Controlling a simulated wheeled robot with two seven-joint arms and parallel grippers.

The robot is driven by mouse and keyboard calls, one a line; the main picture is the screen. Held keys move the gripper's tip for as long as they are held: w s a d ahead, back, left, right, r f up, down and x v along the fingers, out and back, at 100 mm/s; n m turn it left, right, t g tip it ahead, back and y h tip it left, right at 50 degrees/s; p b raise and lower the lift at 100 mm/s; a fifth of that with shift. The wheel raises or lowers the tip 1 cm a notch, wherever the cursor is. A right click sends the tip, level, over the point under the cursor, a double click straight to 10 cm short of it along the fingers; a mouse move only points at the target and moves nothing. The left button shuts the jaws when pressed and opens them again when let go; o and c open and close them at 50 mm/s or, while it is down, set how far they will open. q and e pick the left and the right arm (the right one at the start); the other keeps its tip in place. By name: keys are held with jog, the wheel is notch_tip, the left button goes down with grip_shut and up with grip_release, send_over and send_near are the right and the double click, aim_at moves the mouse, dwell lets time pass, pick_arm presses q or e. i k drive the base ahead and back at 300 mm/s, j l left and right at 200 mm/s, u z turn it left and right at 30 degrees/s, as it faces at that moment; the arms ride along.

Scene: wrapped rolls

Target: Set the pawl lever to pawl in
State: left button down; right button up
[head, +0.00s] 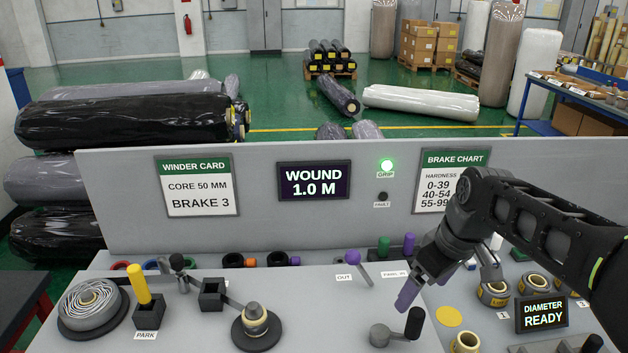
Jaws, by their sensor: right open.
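The pawl lever (354,256) has a purple knob and stands at the back of the grey console, just above the OUT label (344,277). It leans left, to the OUT side. The PAWL IN label (396,274) lies to its right, partly covered by my right gripper. My right gripper (416,284) reaches in from the right and points down over the console, right of the lever and apart from it. It is open, with a purple piece at its lower tip. I cannot tell its exact height above the console. My left gripper is out of view.
A black-knobbed crank (398,330) stands just below my right gripper. Wound rolls (492,293) and a DIAMETER READY display (541,314) are at right.

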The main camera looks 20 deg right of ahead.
aim_at(352, 257)
jog(key=k, duration=1)
